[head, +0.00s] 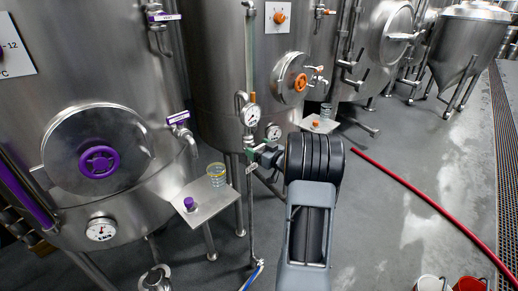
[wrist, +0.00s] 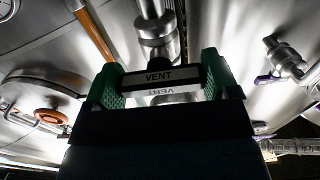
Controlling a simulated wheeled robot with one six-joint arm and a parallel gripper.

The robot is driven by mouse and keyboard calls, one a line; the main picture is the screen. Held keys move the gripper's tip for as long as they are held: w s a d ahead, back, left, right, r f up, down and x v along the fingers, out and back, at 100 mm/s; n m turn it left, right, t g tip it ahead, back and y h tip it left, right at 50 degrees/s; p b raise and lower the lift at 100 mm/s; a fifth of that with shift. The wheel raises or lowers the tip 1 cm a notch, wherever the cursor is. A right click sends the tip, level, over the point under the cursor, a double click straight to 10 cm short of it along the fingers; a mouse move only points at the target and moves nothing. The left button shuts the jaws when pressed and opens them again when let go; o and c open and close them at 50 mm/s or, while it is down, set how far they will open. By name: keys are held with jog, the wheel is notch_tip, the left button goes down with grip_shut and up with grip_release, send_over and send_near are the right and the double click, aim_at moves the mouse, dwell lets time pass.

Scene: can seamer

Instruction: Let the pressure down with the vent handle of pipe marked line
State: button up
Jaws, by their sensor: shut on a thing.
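My gripper (head: 262,158) is at the thin upright pipe (head: 250,205) between the two large tanks in the head view. In the wrist view its green fingers (wrist: 160,80) stand on both sides of a dark handle with a VENT label (wrist: 158,77), and it is shut on this handle. The handle sits in front of a metal valve body and pipe (wrist: 158,35). A round gauge (head: 251,115) is just above my gripper in the head view; its reading is too small to tell. A small white tag (head: 252,168) hangs beside the gripper, unreadable. My gripper mostly hides the handle in the head view.
A steel shelf (head: 208,203) with a glass (head: 216,174) and a purple knob is close left of the pipe. A second shelf (head: 320,125) is behind, to the right. A red hose (head: 425,200) lies on the floor at right. Open floor is right of my arm.

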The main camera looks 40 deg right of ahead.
jog(key=o, duration=0.8)
jog(key=s+d+b, duration=0.1)
jog(key=s+d, duration=0.1)
jog(key=s, duration=1.1)
jog(key=shift+s+d, duration=0.25)
jog(key=shift+s, duration=0.1)
